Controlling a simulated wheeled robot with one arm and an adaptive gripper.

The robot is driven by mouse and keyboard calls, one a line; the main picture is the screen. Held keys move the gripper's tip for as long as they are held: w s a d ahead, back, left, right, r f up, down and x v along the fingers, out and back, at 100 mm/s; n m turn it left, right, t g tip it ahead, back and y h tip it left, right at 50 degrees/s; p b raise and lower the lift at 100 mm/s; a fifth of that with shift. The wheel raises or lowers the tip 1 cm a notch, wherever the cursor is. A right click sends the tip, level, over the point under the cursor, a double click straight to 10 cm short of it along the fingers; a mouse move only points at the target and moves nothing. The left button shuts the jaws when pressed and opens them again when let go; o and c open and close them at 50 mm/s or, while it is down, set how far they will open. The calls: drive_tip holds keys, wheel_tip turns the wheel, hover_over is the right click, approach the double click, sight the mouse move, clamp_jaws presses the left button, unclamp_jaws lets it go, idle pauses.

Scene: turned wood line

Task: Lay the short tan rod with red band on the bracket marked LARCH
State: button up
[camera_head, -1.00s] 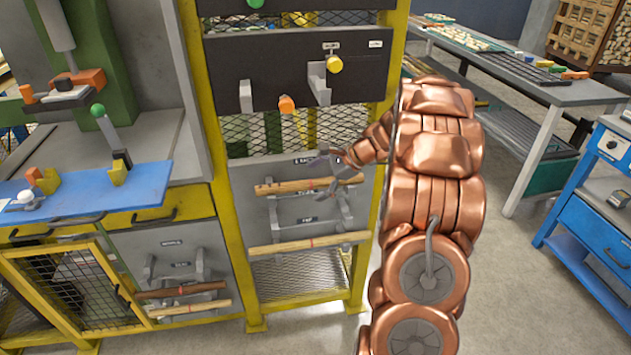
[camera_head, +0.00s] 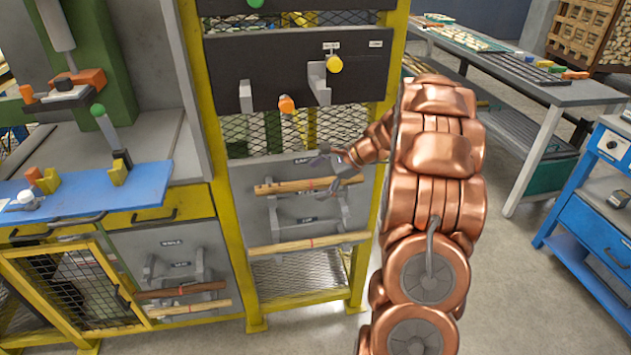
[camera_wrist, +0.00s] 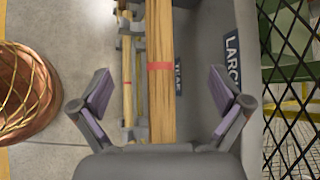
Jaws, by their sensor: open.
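A tan rod (camera_head: 290,187) lies level across the upper part of the grey rack panel, below the LARCH label (camera_head: 302,160). In the wrist view this rod (camera_wrist: 160,95) shows a red band and runs between my spread fingers, with clear gaps on both sides. The LARCH label (camera_wrist: 232,55) is to its right there, and a TEAK label is partly behind it. My gripper (camera_head: 331,172) is open at the rod's right half and hides part of it. The bracket arms under the rod are mostly hidden, so its seating is unclear.
A longer tan rod (camera_head: 308,243) with a red band lies on the lowest bracket. An empty bracket (camera_head: 345,208) is between the two rods. Two rods (camera_head: 188,309) rest on the left panel. Yellow posts (camera_head: 235,235) frame the rack, and wire mesh (camera_wrist: 290,110) is close at right.

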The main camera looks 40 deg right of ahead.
drive_tip(key=v, duration=1.1)
drive_tip(key=shift+s+d+r, duration=0.15)
drive_tip(key=shift+d+r, duration=0.05)
drive_tip(key=shift+r, duration=0.05)
drive_tip(key=shift+r, duration=0.1)
drive_tip(key=p+v, duration=0.5)
drive_tip(key=v, duration=0.3)
drive_tip(key=shift+s+d+r, duration=0.2)
drive_tip(key=shift+s+r, duration=0.05)
idle(1.1)
idle(0.5)
